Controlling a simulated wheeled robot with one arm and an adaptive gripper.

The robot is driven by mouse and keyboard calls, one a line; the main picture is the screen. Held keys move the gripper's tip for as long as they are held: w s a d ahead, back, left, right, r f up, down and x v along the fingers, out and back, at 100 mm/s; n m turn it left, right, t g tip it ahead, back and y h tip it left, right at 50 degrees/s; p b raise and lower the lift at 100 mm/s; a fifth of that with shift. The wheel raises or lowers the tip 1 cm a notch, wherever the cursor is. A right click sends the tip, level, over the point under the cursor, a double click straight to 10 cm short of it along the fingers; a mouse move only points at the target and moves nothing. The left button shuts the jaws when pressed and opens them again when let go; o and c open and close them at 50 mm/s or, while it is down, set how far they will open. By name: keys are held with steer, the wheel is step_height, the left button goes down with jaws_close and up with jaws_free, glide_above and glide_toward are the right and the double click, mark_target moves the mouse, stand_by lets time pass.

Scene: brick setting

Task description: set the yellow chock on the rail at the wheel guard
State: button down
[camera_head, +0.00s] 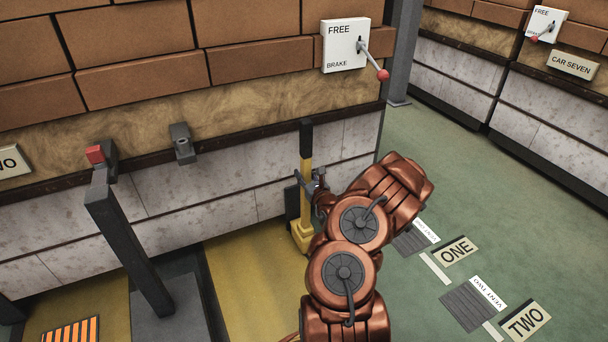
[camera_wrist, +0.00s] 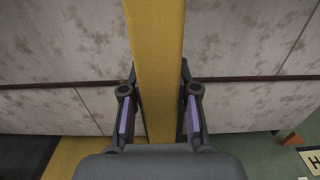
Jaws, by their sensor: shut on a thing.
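The yellow chock (camera_head: 301,236) has a wedge-like foot and a tall yellow handle with a black top. It stands upright close to the pale lower wall of the brick car. My gripper (camera_head: 316,184) is shut on the handle about halfway up. In the wrist view the yellow handle (camera_wrist: 159,50) runs between both fingers of my gripper (camera_wrist: 159,98). My arm partly covers the chock's right side. A dark plate (camera_head: 292,203) shows just left of the handle. I cannot tell which part is the rail or the wheel guard, or whether the foot touches the floor.
A white FREE/BRAKE box (camera_head: 340,45) with a red-knobbed lever is on the car above. A dark post (camera_head: 130,235) with a red block stands at left. Floor signs ONE (camera_head: 455,250) and TWO (camera_head: 526,321) lie at right. Green floor beyond is open.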

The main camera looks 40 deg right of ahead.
stand_by(0.5)
steer(key=c, duration=0.9)
jaws_free()
steer(key=shift+f, duration=0.2)
